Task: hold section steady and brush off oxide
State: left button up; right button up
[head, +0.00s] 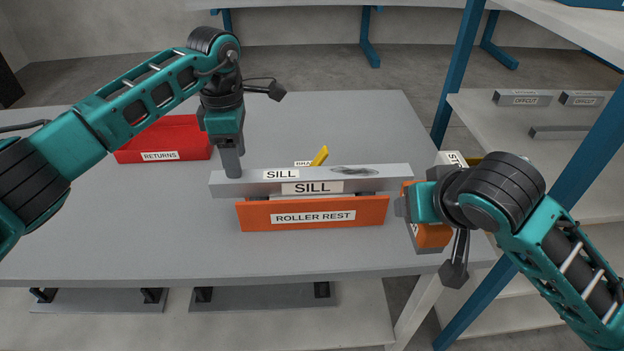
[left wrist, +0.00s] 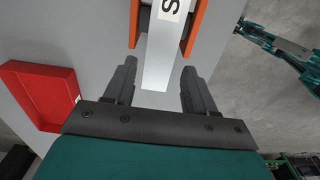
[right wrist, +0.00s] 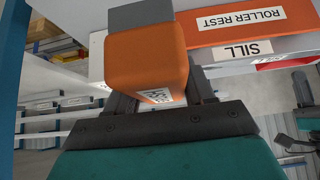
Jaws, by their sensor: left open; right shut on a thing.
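The grey SILL section (head: 222,188) lies across the orange roller rest (head: 375,212) on the bench. A dark, smudgy patch shows on its top face, right of the middle. My left gripper (head: 232,170) points down at the section's left end. In the left wrist view its open fingers (left wrist: 157,72) lie on either side of the bar's end (left wrist: 158,72), with small gaps. My right gripper (head: 412,208) is shut on an orange block (head: 433,237) with a grey end and a partly hidden label, right of the section. The orange block (right wrist: 145,58) fills much of the right wrist view.
A red RETURNS bin (head: 185,135) stands behind at the left. A yellow-tipped item (head: 320,155) with a partly hidden label is behind the section. A partly hidden labelled item (head: 449,158) stands behind my right gripper. The front left of the bench (head: 130,235) is clear.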

pick_arm(q)
jog(key=shift+f, duration=3.05)
jog(key=shift+c, duration=0.4)
jog(key=shift+d+r, duration=0.1)
grip_shut()
